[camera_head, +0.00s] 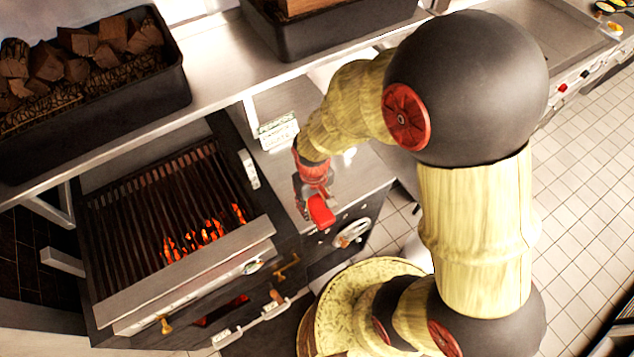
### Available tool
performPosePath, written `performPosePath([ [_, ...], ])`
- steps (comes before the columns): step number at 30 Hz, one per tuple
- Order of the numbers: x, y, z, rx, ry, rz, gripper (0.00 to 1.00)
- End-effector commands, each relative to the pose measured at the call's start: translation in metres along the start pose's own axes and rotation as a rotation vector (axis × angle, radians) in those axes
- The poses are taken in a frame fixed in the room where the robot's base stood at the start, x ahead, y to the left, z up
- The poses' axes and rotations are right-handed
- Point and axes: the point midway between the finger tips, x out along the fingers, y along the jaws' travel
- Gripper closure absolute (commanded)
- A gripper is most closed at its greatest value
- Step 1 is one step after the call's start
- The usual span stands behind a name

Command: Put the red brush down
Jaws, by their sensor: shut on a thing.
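My gripper (307,197) is near the middle of the camera_head view, over the front part of a steel counter (370,173) to the right of the grill. It is shut on the red brush (321,211), a small bright red piece at its tip. The rest of the brush is hidden by the gripper or too small to tell. I cannot tell whether the brush touches the counter or hangs above it.
A grill (180,215) with glowing coals lies just left of my gripper. A shelf above it holds a black tray of wood chunks (185,98). A white-labelled item (278,131) lies behind the gripper. Tiled floor (590,190) is open at right.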

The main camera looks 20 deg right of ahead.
Motion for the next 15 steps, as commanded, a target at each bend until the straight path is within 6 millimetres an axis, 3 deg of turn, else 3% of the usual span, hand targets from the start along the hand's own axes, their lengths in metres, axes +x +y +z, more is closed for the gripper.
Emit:
performPosePath([
  [7, 0.026, 0.038, -0.042, 0.005, -0.003, 0.000, 1.00],
  [15, 0.068, 0.060, -0.068, 0.002, -0.002, 0.000, 1.00],
])
